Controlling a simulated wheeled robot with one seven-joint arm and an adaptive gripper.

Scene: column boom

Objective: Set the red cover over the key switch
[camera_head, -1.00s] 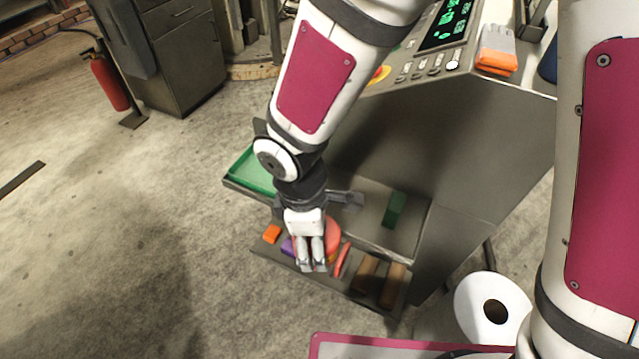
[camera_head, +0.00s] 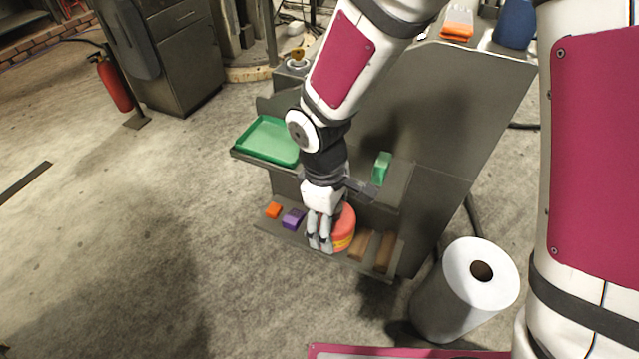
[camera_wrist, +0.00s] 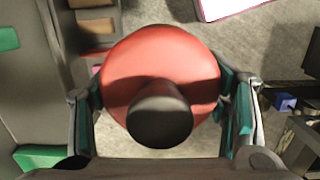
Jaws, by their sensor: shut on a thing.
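The red cover (camera_head: 345,228) is a round cap with a yellow band low on its side. In the wrist view the red cover (camera_wrist: 140,62) shows a dark round knob on top. My gripper (camera_head: 320,246) is shut on it, with one green-padded finger on each side; my gripper also fills the wrist view (camera_wrist: 160,115). Floor shows around the cover in the wrist view, so it seems held clear of the shelf. A round base with a yellow key-like top, apparently the key switch (camera_head: 297,62), stands uncovered behind my arm.
Above are a green tray (camera_head: 268,140) and a green block (camera_head: 381,167). A white roll (camera_head: 465,290) stands at right.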

